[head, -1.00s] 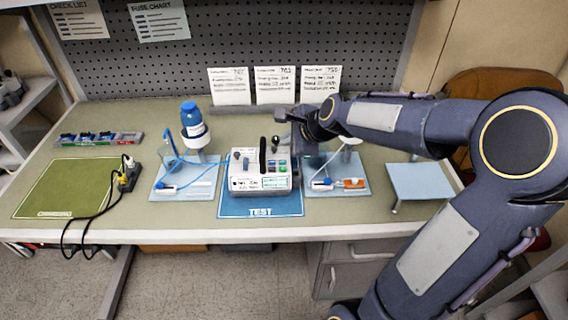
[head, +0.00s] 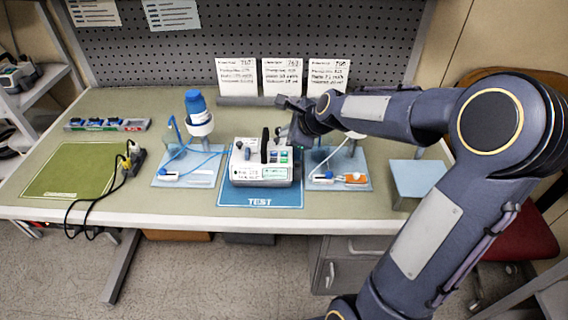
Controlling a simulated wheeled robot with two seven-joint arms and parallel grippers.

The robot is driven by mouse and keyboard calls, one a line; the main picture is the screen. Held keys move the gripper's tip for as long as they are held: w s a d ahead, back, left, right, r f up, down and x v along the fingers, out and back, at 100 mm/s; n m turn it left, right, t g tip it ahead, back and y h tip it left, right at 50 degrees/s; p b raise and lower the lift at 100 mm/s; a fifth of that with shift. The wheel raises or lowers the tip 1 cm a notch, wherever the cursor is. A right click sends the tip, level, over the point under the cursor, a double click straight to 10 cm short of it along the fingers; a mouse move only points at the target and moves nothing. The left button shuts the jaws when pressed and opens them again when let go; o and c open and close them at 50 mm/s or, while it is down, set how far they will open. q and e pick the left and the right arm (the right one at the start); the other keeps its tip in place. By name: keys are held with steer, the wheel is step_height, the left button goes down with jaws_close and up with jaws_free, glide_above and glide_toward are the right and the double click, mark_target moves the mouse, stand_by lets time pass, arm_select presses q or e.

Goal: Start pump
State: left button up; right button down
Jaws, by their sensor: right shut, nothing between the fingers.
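The white infusion pump (head: 258,172) stands on the blue TEST mat (head: 262,198) in the middle of the bench. It has a dark upright handle, a small screen and green and blue buttons on its top right. My right gripper (head: 284,137) is shut and empty, just above and behind the pump's right side near the buttons. I cannot tell whether it touches the pump. My left gripper is out of view.
A stand with a blue-topped bottle (head: 195,106) and tubing is left of the pump. Another stand base (head: 352,181) is to its right. Cards (head: 282,77) stand behind.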

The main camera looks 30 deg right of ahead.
steer(key=b, duration=0.5)
glide_above(287, 162)
step_height(287, 162, down, 5)
steer(key=shift+f, duration=0.2)
steer(key=shift+f+b, duration=0.3)
steer(key=shift+f, duration=0.4)
stand_by(0.9)
steer(key=shift+f, duration=0.4)
steer(key=shift+f+b, duration=0.5)
steer(key=shift+b, duration=0.05)
stand_by(0.5)
steer(key=shift+r, duration=0.1)
steer(key=shift+r+p, duration=0.8)
steer(key=shift+p, duration=0.15)
